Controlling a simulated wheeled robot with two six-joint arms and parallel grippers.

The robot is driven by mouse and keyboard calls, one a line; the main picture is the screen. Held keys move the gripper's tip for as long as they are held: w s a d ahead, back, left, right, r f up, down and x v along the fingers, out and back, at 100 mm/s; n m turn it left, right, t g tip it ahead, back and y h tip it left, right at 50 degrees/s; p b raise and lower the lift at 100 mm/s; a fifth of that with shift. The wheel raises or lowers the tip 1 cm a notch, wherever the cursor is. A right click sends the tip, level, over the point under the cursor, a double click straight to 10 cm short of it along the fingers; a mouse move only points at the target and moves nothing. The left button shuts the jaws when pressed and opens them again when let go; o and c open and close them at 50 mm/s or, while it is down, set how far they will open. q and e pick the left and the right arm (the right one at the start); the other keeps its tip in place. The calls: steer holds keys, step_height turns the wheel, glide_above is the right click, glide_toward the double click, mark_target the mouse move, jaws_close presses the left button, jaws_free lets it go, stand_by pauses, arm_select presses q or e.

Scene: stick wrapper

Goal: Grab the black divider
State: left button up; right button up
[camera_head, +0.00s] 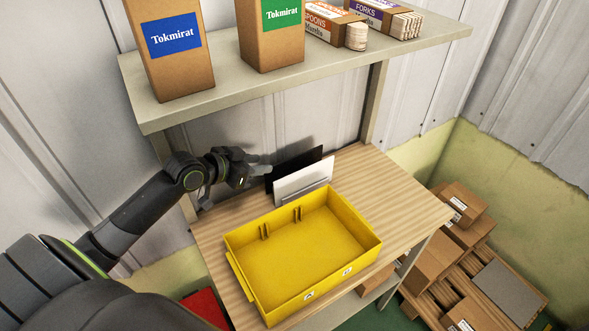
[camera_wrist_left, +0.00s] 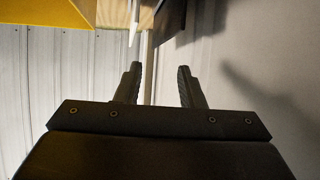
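The black divider (camera_head: 296,163) stands upright on the wooden table, just behind a white divider (camera_head: 303,181) that hides much of it. My left gripper (camera_head: 264,170) is at the left end of the black divider. In the left wrist view my left gripper (camera_wrist_left: 160,67) is open, with nothing between its fingers. There the black divider (camera_wrist_left: 169,20) shows as a dark panel just beyond the fingertips, nearer the right finger. The white divider (camera_wrist_left: 133,24) shows as a thin strip to its left. I cannot tell whether a finger touches the black divider. My right gripper is not in view.
A yellow bin (camera_head: 371,246) stands on the table (camera_head: 388,191) in front of the dividers. A shelf (camera_head: 225,91) with boxes hangs above the arm. The wall is close behind the dividers. Cartons (camera_head: 433,250) stand at the right on the floor side.

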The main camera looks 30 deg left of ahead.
arm_select(q)
steer(key=p, duration=0.1)
glide_toward(292, 158)
steer(key=x, duration=0.4)
steer(key=shift+w+d+f+p, duration=0.1)
steer(key=shift+w+f+p, duration=0.05)
steer(key=shift+p, duration=0.2)
steer(key=p+x, duration=0.1)
steer(key=x, duration=0.3)
steer(key=shift+w, duration=0.2)
jaws_close()
